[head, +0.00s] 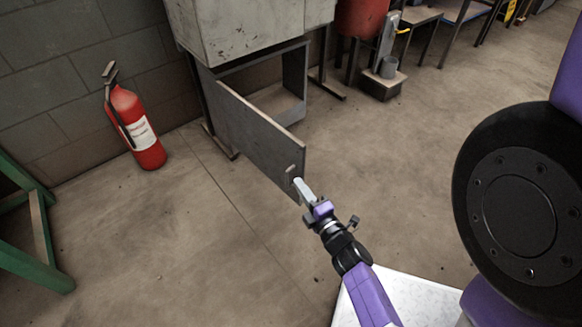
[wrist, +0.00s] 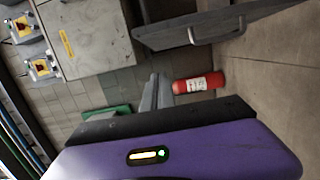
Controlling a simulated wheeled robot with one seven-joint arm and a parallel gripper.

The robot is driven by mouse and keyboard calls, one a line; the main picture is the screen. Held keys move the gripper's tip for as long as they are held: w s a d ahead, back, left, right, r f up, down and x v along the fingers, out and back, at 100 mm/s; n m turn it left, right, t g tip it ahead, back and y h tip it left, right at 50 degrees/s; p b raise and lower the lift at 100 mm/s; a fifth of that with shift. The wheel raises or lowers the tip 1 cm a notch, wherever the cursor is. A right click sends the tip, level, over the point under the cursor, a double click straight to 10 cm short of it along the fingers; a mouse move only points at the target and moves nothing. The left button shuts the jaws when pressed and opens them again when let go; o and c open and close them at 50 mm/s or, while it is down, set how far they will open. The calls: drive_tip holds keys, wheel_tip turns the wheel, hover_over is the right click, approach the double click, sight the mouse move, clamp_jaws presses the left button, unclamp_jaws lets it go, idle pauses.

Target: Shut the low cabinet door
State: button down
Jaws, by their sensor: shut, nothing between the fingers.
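The low cabinet door (head: 250,125) is a flat grey panel, standing wide open and swung out from the grey cabinet frame (head: 296,78). Its small handle (head: 290,172) is near the free edge. In the wrist view the door (wrist: 175,30) crosses the top, with the bar handle (wrist: 216,33) on its face. My gripper (head: 299,185) is shut and empty. It is close to the free edge and handle in the head view. In the wrist view my gripper (wrist: 157,80) shows a gap from the door; I cannot tell the exact distance.
A red fire extinguisher (head: 136,127) stands by the wall left of the door. A green metal frame (head: 30,240) is at the far left. A grey box (head: 245,25) sits above the cabinet opening. The floor right of the door is clear.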

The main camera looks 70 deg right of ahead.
sight(295, 157)
drive_tip(key=shift+w+d+b, duration=0.2)
drive_tip(key=shift+w+d, duration=0.7)
drive_tip(key=shift+d, duration=0.8)
drive_tip(key=shift+w+d+b, duration=0.15)
drive_tip(key=shift+w+d, duration=0.75)
drive_tip(key=shift+d, duration=0.8)
drive_tip(key=shift+w+d+b, duration=0.2)
drive_tip(key=shift+w+d, duration=0.7)
drive_tip(key=shift+d, duration=0.8)
